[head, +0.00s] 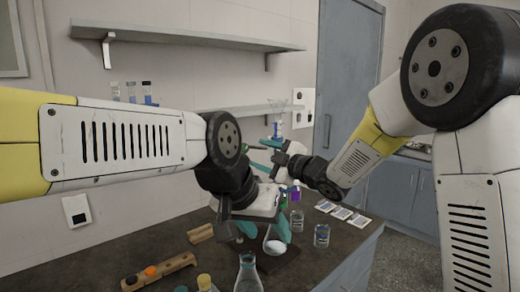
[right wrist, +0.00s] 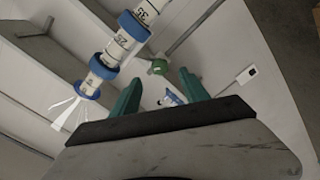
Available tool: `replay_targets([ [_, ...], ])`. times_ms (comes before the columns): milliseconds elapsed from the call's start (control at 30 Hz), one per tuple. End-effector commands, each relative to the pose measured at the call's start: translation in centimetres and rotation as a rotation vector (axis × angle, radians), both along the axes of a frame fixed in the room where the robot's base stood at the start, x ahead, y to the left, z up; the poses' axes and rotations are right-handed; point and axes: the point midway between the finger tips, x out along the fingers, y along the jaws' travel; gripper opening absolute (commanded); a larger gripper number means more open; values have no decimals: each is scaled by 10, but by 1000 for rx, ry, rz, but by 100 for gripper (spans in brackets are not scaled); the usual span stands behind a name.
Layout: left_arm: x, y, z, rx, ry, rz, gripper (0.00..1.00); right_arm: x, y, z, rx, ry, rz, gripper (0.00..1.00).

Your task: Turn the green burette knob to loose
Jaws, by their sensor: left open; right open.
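The green burette knob (right wrist: 158,67) shows in the right wrist view, beyond the tips of my right gripper (right wrist: 160,86). That gripper's teal fingers are apart with nothing held between them, and the knob appears in the gap, not touched. In the head view the upper burette (head: 278,130) is beside my right gripper (head: 262,156); the knob is not clear there. My left gripper (head: 265,229) is open, pointing down over the bench near a round flask with white contents (head: 274,246).
The dark bench (head: 215,262) holds an Erlenmeyer flask (head: 248,275), beakers (head: 321,237), a wooden rack (head: 158,270) and flat cards (head: 342,214). Wall shelves (head: 185,37) are behind the arms.

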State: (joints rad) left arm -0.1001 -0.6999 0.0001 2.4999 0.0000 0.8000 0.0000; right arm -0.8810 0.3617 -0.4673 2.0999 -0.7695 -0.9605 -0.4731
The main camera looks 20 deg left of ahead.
Motion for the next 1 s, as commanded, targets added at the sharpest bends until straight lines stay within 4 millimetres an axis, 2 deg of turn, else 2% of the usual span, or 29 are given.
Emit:
replay_targets([
  [200,0,0,0,0,0,0,56,17,32,-1,-1,0,2,53],
  [400,0,0,0,0,0,0,56,30,53,0,-1,2,1,53],
  [767,0,0,0,0,0,0,56,35,60,0,0,2,-2,53],
  [800,0,0,0,0,0,0,56,35,60,0,0,2,-2,51],
  [1000,0,0,0,0,0,0,56,35,60,0,0,2,-2,12],
])
